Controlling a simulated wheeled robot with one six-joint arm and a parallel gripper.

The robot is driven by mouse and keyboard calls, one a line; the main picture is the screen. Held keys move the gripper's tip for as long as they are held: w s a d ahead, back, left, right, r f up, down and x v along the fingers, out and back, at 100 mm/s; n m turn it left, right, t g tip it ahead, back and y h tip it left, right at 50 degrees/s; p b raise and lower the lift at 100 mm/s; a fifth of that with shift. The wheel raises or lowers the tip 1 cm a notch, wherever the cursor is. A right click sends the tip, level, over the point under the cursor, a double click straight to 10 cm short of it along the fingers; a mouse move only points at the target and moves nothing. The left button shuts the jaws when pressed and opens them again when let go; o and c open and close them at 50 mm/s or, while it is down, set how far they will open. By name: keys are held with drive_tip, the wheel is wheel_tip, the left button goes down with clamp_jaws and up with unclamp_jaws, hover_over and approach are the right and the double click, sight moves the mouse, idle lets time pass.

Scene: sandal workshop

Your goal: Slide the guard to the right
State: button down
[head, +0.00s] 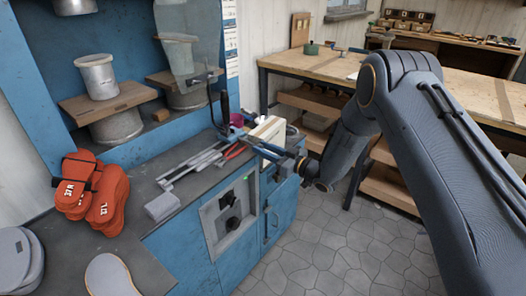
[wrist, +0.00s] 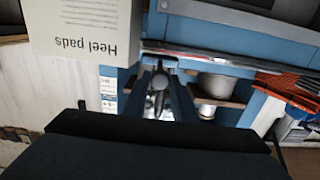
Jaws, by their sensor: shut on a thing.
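The guard (head: 196,45) is a clear, tinted panel at the upper middle of the head view, hanging in front of the right-hand metal cylinder on the blue machine. A dark bracket and a black upright handle (head: 224,104) show below its lower right. My gripper (head: 230,132) reaches in from the right over the counter, with its fingertips at the handle's lower end. In the wrist view my gripper (wrist: 158,75) is shut on the dark handle (wrist: 158,84), which sits between the two fingers. The fingers partly hide the handle's lower part.
A cream heel pads box (head: 268,133) stands close beside my gripper. Grey metal rails (head: 192,162) and red-handled pliers (head: 234,152) lie on the counter. Another metal cylinder (head: 97,76) stands on a wooden shelf. A wooden workbench (head: 310,66) is behind.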

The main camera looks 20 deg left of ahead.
drive_tip(key=w+b, duration=0.1)
drive_tip(key=w, duration=0.1)
drive_tip(key=w+d+b, duration=0.1)
drive_tip(key=w, duration=0.1)
drive_tip(key=shift+d+r, duration=0.1)
drive_tip(key=c, duration=1.5)
unclamp_jaws()
drive_tip(key=shift+w, duration=0.1)
drive_tip(key=shift+d, duration=0.1)
drive_tip(key=shift+d, duration=0.1)
drive_tip(key=b+v, duration=0.2)
drive_tip(key=v, duration=0.5)
drive_tip(key=shift+s+d, duration=0.25)
drive_tip(key=shift+d, duration=0.05)
